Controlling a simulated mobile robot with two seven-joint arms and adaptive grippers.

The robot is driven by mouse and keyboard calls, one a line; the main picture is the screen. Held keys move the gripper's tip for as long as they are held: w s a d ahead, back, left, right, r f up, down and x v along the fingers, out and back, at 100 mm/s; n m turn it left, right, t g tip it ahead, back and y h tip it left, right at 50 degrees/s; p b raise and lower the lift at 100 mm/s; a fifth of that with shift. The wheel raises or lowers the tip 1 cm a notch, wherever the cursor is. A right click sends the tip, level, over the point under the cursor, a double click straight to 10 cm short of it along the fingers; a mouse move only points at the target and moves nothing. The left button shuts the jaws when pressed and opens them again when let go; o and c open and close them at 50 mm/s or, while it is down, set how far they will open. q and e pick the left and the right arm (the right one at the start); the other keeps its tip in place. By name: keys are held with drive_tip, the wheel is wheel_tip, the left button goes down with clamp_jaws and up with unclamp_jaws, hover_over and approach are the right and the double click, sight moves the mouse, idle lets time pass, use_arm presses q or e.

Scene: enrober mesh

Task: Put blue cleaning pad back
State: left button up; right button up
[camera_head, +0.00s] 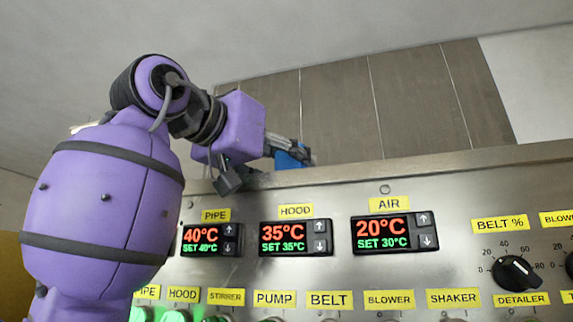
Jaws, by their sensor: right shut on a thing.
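The blue cleaning pad (292,158) shows as a small blue patch just above the top edge of the metal control panel. My right gripper (284,146) is shut on it, at the end of the purple arm that fills the left of the view. The fingers are small and partly hidden behind the purple wrist, so the exact grip is hard to see. The lower part of the pad is hidden, and I cannot tell whether it touches the panel top. My left gripper is not in view.
The metal control panel (463,196) spans the lower view. It carries a PIPE display (211,240), a HOOD display (295,237), an AIR display (394,234) and a black BELT % knob (516,272). A brown tiled wall (410,105) stands behind. Space above the panel's right side looks clear.

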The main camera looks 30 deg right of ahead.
drive_tip(key=shift+f, duration=0.2)
drive_tip(key=shift+s+f, duration=0.1)
drive_tip(key=shift+f, duration=0.05)
drive_tip(key=o, duration=1.2)
drive_tip(key=shift+a, duration=0.25)
drive_tip(key=v, duration=1.1)
drive_tip(key=shift+s+a+b, duration=0.1)
drive_tip(key=shift+a+b, duration=0.2)
drive_tip(key=shift+b, duration=0.05)
